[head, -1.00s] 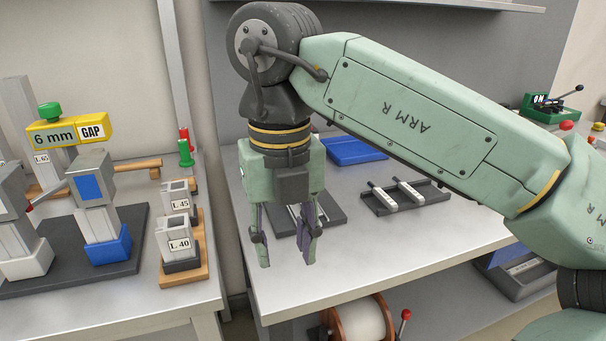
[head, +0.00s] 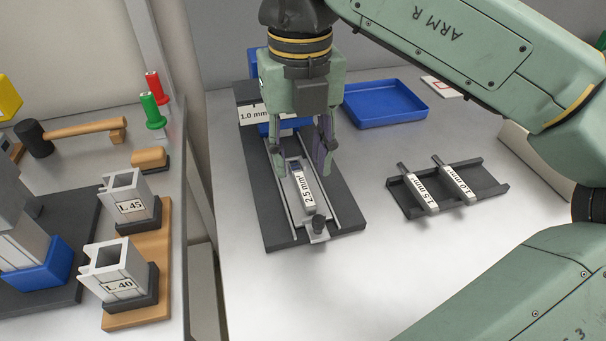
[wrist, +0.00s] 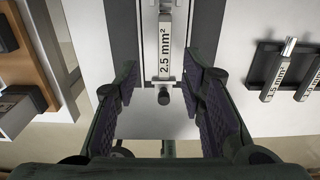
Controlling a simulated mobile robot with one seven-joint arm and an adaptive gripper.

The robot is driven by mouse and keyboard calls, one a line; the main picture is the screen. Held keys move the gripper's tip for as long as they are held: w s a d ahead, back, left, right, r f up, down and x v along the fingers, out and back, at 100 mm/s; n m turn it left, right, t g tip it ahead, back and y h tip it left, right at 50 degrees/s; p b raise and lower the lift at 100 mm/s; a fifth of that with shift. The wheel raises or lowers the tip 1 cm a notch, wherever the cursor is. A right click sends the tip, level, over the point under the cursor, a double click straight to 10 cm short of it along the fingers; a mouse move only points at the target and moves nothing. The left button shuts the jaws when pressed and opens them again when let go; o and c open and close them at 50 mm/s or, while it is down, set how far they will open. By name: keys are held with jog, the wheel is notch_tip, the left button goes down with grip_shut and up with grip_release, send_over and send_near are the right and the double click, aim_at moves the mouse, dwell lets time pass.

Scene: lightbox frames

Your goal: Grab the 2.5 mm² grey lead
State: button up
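The lead marked 2.5 mm² (head: 305,190) is a grey bar with a white label, lying between the rails of a dark fixture (head: 345,213). It also shows in the wrist view (wrist: 165,45), ahead of my fingers and centred between them. My gripper (head: 300,168) is above the fixture, over the far end of the lead, pointing down. In the wrist view its two dark padded fingers (wrist: 170,112) stand wide apart with nothing between them. In the head view the fingers partly cover the far part of the fixture.
A dark rack (head: 490,183) to the right holds bars marked 1.5 mm² (head: 420,190) and 1.0 mm² (head: 455,182). A blue tray (head: 385,105) lies behind. A plate marked 1.0 mm (head: 252,113) is at the fixture's far end. Blocks L.45 (head: 130,205) and L.40 (head: 118,275) stand on the left bench.

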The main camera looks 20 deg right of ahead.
aim_at(304, 187)
jog(key=shift+w+d+f+p, duration=0.15)
jog(key=shift+f+p, duration=0.1)
jog(key=shift+f, duration=1.15)
jog(key=shift+w+d+f+p, duration=0.1)
jog(key=shift+f+p, duration=0.1)
jog(key=shift+f, duration=1.15)
grip_shut()
